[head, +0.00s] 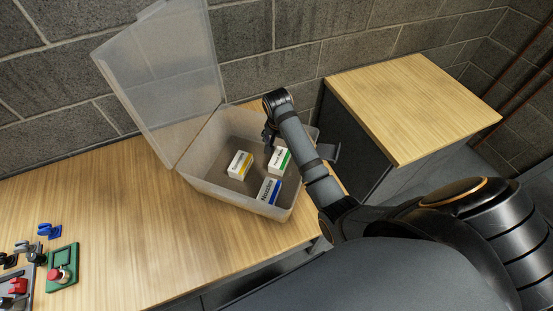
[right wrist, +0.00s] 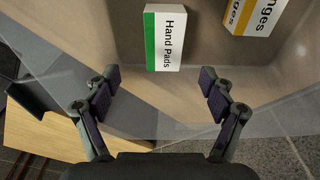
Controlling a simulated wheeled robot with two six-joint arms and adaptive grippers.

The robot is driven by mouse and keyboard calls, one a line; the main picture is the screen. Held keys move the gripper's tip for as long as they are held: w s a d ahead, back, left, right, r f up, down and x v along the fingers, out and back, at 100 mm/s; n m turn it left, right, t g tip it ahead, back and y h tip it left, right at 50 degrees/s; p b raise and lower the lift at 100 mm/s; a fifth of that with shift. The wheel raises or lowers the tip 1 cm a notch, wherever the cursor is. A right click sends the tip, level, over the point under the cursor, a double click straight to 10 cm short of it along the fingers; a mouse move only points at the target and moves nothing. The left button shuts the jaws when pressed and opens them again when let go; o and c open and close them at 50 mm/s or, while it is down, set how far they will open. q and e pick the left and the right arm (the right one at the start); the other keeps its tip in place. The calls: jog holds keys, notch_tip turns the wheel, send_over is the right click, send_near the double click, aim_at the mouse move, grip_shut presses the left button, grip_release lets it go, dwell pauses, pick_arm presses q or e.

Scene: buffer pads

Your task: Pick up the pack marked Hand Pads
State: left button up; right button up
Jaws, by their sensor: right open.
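The Hand Pads pack (right wrist: 164,42) is a white box with a green side stripe, its label readable in the right wrist view. In the head view the green-marked pack (head: 280,160) lies in the right part of an open clear bin (head: 236,200). My right gripper (right wrist: 160,88) is open and empty, with the pack beyond its spread fingertips and not between them. In the head view the right gripper (head: 269,137) is over the bin, partly hidden by my arm. My left gripper is not in view.
A yellow-marked pack (head: 240,164) lies left of the Hand Pads pack; a blue-marked pack (head: 269,191) lies nearer the front wall. The bin's raised lid (head: 165,85) stands at the back left. A green block with a red button (head: 62,268) is at far left. The table's middle is clear.

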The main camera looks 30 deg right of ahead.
aim_at(280, 158)
jog(key=shift+f, duration=0.95)
jog(key=f, duration=0.2)
jog(key=shift+w+d+f+p, duration=0.15)
jog(key=shift+d+f+p, duration=0.05)
jog(key=shift+f+p, duration=0.1)
jog(key=shift+f, duration=0.25)
jog(key=shift+w+f, duration=0.15)
jog(key=shift+f, duration=0.2)
jog(key=f, duration=0.2)
jog(key=f+p, duration=0.1)
jog(key=f, duration=0.1)
jog(key=shift+w, duration=0.3)
jog(key=shift+w+f, duration=0.1)
jog(key=shift+f, duration=0.2)
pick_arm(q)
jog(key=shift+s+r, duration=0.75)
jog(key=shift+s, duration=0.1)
pick_arm(e)
jog(key=c, duration=1.4)
